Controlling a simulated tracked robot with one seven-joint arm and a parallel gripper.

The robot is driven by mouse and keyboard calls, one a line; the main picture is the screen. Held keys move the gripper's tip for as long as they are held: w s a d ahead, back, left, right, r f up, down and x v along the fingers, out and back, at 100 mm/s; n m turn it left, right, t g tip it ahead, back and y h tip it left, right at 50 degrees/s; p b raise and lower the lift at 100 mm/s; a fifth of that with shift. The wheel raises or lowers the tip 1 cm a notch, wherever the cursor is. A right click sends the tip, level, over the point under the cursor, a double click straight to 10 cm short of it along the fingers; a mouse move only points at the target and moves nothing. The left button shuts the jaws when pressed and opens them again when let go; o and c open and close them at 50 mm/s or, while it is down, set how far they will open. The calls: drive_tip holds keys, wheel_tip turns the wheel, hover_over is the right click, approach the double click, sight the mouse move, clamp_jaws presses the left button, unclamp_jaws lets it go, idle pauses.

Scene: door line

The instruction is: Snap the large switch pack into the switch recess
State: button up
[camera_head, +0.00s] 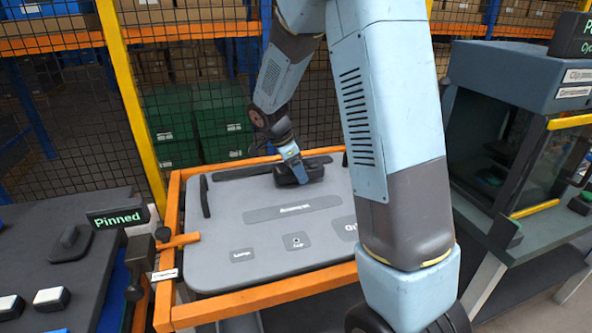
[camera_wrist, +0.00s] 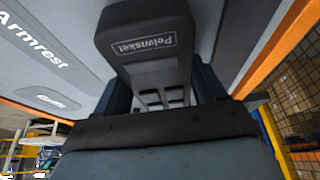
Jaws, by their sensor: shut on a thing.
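My gripper (camera_head: 296,165) reaches down to the far part of the grey door panel (camera_head: 217,216). It is shut on a dark block with rounded corners, which I take to be the large switch pack (camera_head: 312,172). In the wrist view the pack (camera_wrist: 143,30) sits between the two fingers of my gripper (camera_wrist: 163,88). It carries a white boxed label, and its lower part has several raised shapes. The pack is over or on the panel; I cannot tell whether it touches. I cannot make out the switch recess.
The panel lies in an orange frame (camera_head: 265,295), with an armrest label (camera_head: 293,210) and smaller label patches. A dark bench with a "Pinned" sign (camera_head: 118,217) stands left. A grey cabinet (camera_head: 500,140) stands right. A mesh fence with a yellow post (camera_head: 130,100) closes the back.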

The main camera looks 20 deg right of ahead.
drive_tip(key=shift+f, duration=0.6)
idle(1.2)
